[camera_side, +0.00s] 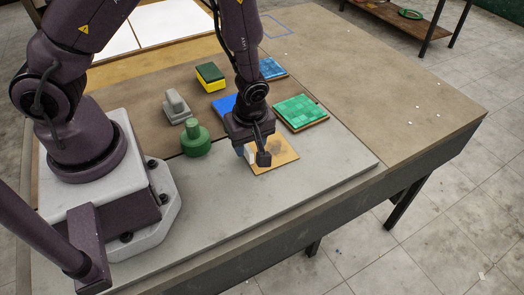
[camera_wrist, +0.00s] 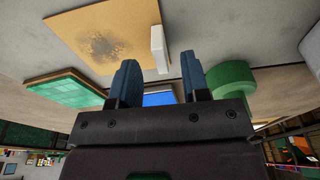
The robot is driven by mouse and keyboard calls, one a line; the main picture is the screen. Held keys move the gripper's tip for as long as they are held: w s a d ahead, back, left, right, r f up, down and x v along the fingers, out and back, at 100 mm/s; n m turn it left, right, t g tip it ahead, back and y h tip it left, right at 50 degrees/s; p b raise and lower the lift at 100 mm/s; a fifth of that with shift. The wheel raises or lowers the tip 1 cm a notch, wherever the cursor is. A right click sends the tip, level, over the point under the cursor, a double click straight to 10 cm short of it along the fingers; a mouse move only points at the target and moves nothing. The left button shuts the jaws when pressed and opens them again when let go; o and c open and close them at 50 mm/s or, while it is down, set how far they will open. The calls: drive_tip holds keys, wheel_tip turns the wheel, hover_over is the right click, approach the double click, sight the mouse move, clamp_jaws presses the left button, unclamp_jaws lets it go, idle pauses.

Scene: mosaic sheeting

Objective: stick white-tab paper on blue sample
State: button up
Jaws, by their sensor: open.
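My gripper (camera_side: 252,154) is low over the near edge of a tan sheet (camera_side: 283,157), with its fingers apart. A white tab (camera_side: 249,154) shows between the fingers in the side view. In the wrist view the tan sheet (camera_wrist: 75,30) has a dark smudge, and the white tab (camera_wrist: 158,45) stands at its edge, just beyond the gap between my open fingers (camera_wrist: 159,65). Whether the fingers touch the tab I cannot tell. A blue tiled sample (camera_side: 271,68) lies farther back.
A green tiled sample (camera_side: 301,110) lies right of my gripper. A green knobbed cylinder (camera_side: 196,141), a grey block tool (camera_side: 176,107) and a yellow-green sponge (camera_side: 210,79) stand to the left. The grey board's front (camera_side: 270,210) and the table's right side are clear.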

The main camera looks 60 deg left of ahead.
drive_tip(key=shift+a+f, duration=0.2)
drive_tip(key=shift+f, duration=1.25)
drive_tip(key=shift+c, duration=0.4)
clamp_jaws()
drive_tip(key=shift+r, duration=0.1)
